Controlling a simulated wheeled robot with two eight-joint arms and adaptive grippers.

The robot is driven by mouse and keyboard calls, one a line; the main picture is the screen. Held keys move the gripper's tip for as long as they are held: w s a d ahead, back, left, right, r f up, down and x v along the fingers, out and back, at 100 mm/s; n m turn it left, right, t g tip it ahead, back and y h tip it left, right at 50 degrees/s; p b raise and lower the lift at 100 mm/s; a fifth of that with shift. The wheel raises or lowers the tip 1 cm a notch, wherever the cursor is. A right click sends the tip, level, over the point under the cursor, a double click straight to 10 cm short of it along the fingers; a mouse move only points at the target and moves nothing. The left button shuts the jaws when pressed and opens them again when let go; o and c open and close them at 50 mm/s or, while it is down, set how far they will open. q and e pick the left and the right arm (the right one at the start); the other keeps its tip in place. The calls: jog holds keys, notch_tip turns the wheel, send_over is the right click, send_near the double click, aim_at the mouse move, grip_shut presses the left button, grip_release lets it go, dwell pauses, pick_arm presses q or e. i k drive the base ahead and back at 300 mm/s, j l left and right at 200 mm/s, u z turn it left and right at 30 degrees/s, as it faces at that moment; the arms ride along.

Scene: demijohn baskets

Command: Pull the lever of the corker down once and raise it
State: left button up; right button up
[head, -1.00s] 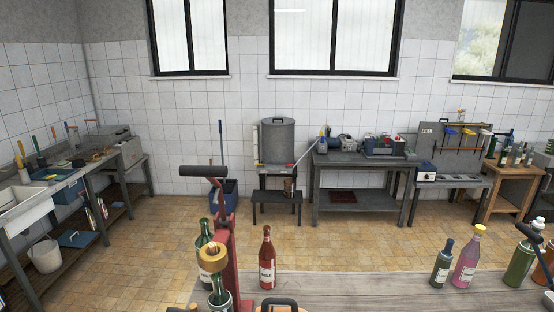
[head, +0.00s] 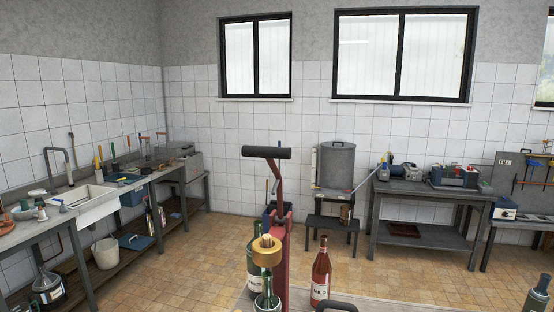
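The red corker (head: 284,240) stands at the near side of the wooden table, its upright column in the middle of the head view. Its lever has a dark cylindrical handle (head: 266,152) at the top of a red arm, in a raised position. A brass-coloured ring (head: 266,252) on the corker sits above the neck of a green bottle (head: 266,300), with a cork-like piece showing in the ring. The lower part of the corker is cut off by the frame edge.
A red bottle (head: 321,273) stands on the table (head: 390,305) right of the corker, and another green bottle (head: 254,280) is close behind it. A dark bottle (head: 537,298) stands at lower right. A sink bench (head: 150,180) lines the left wall.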

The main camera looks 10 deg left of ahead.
aim_at(270, 154)
jog(key=k+j+u, duration=0.1)
jog(key=j+u, duration=0.15)
jog(key=u, duration=0.2)
jog(key=k+j+u, duration=0.1)
jog(key=j+u, duration=0.2)
jog(key=u, duration=0.2)
jog(key=l+u, duration=0.2)
jog(key=l, duration=0.2)
jog(key=k+l+u, duration=0.2)
jog(key=l, duration=0.2)
jog(key=k+l+u, duration=0.1)
jog(key=l+u, duration=0.15)
jog(key=l, duration=0.15)
